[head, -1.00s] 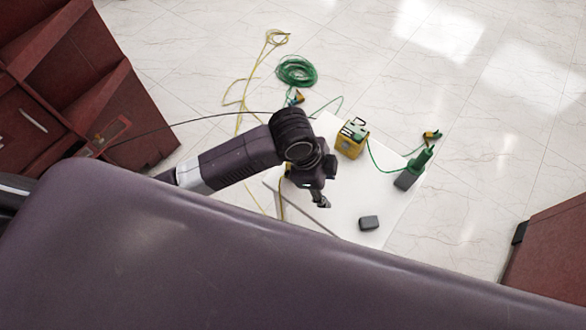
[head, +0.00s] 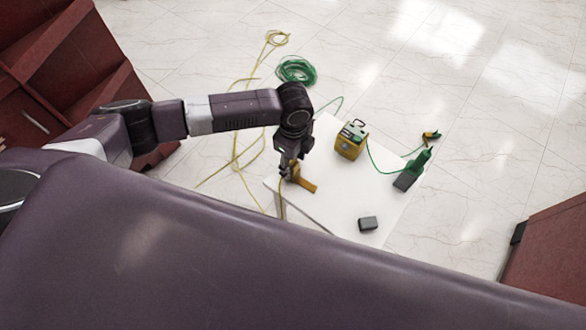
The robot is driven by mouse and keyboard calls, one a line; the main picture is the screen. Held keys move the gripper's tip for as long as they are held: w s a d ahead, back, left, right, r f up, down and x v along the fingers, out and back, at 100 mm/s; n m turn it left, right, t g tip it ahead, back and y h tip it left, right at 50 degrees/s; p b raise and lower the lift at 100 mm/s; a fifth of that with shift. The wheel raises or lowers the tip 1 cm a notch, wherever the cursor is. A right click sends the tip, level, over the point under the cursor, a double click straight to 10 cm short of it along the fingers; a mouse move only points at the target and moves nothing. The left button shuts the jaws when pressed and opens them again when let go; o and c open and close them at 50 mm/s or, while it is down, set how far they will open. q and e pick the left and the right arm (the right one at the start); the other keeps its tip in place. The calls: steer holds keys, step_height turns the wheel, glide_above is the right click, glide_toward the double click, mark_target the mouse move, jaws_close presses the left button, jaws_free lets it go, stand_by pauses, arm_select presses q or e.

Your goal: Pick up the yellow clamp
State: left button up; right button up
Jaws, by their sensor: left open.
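A yellow-orange piece (head: 307,186), which looks like the yellow clamp, lies on the white sheet near its left corner. A yellow cable runs beside it. My left gripper (head: 289,175) points down right at its left end and is open. The fingers cover part of the piece, and I cannot tell whether they touch it. Another small yellow-and-black clamp (head: 431,136) is at the right, by the green cable. My right gripper is not in view.
On the white sheet (head: 340,205) stand a yellow box with a handle (head: 351,139), a green device with a grey base (head: 413,170) and a small grey block (head: 368,223). A green cable coil (head: 296,70) lies behind. Red cabinets (head: 50,65) flank the left; tiled floor is open at the back right.

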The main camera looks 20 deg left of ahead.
arm_select(q)
steer(key=shift+f, duration=1.5)
steer(key=shift+w, duration=0.1)
steer(key=c, duration=1.2)
steer(key=shift+r, duration=0.1)
step_height(320, 180, up, 26)
steer(key=p, duration=0.6)
steer(key=shift+r+p, duration=0.25)
steer(key=shift+p, duration=0.05)
steer(key=shift+f, duration=0.15)
